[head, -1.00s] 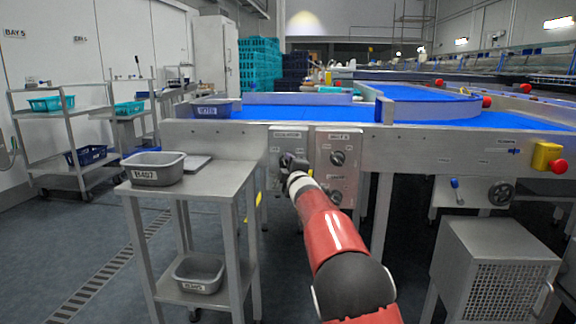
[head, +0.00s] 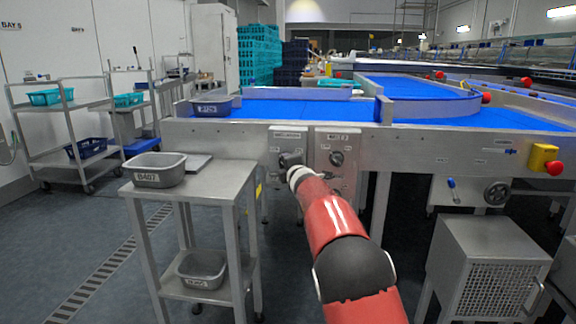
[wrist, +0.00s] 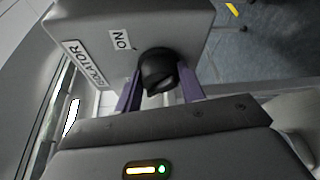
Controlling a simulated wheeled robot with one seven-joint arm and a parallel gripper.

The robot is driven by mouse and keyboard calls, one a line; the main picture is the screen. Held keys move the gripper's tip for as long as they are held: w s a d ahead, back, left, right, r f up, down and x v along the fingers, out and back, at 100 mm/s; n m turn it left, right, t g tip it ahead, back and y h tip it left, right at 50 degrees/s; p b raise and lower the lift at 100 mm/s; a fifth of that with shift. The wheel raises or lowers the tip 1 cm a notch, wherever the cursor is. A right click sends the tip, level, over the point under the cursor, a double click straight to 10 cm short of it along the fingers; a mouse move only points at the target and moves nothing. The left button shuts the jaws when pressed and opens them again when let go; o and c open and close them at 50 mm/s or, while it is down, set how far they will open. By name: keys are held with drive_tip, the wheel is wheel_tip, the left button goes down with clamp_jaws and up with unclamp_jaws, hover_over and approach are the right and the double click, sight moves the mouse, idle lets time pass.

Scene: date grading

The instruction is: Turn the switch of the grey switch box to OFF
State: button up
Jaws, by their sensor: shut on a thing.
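The grey switch box (head: 287,136) is on the side of the conveyor frame, left of a second panel. In the wrist view the box (wrist: 100,40) carries an ISOLATOR label (wrist: 84,64) and an ON label (wrist: 121,40). Its black rotary switch (wrist: 157,70) sits on the face near the ON label, and its grip part looks tilted. My gripper (wrist: 160,88) has one purple finger on each side of the switch and is shut on it. In the head view my gripper (head: 290,163) covers the switch. No OFF mark is visible.
A second panel (head: 337,150) with knobs stands just right of the box. A steel table (head: 225,180) with a grey tub (head: 158,168) stands at the left. A ventilated metal cabinet (head: 495,265) stands at the lower right. The blue belt (head: 300,110) runs above.

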drive_tip(key=o, duration=1)
drive_tip(key=shift+c, duration=0.2)
drive_tip(key=shift+s, duration=0.15)
drive_tip(key=b+v, duration=0.3)
drive_tip(key=v, duration=0.4)
drive_tip(key=shift+s, duration=0.25)
drive_tip(key=shift+d, duration=0.1)
